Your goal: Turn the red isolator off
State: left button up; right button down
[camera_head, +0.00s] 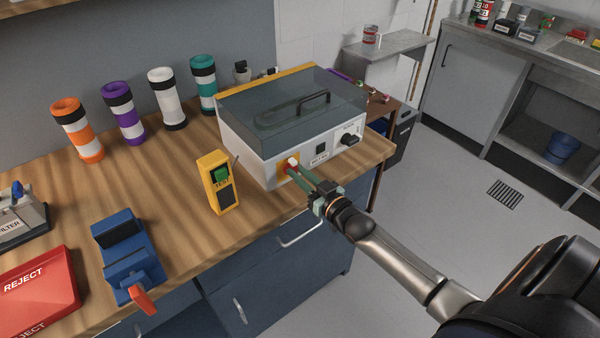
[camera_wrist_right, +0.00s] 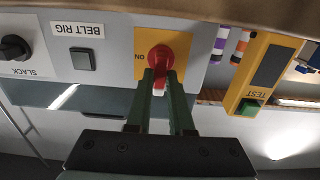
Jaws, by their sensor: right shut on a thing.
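The red isolator (camera_wrist_right: 161,52) is a round red knob with a pale handle tip on a yellow plate marked ON. It sits on the front panel of the grey belt rig (camera_head: 255,153). In the head view the knob (camera_head: 289,165) is partly covered by the gripper. My right gripper (camera_wrist_right: 160,82) reaches the knob from the front, its two green fingers shut on the isolator's handle. It also shows in the head view (camera_head: 297,172). My left gripper is not in view.
A yellow TEST meter (camera_head: 219,183) stands on the bench left of the rig. A blue vise-like device (camera_head: 127,252) and red REJECT tray (camera_head: 35,292) lie farther left. Several striped tubes (camera_head: 167,98) stand behind. The black SLACK knob (camera_head: 349,139) is right of the isolator.

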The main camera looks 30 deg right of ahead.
dwell(0.3)
jog(key=c, duration=0.8)
grip_release()
jog(key=s, duration=1.2)
jog(key=shift+s+d+b, duration=0.25)
jog(key=shift+d+b, duration=0.2)
jog(key=s+a+f+g, duration=0.4)
jog(key=s+a+f, duration=0.2)
jog(key=a+f, duration=0.2)
jog(key=s+a+f+n+g+y, duration=0.1)
jog(key=s+a+f+g, duration=0.3)
jog(key=s+a+f, duration=0.3)
notch_tip(320, 180, down, 3)
jog(key=shift+s+a+g, duration=0.3)
jog(key=shift+a, duration=0.8)
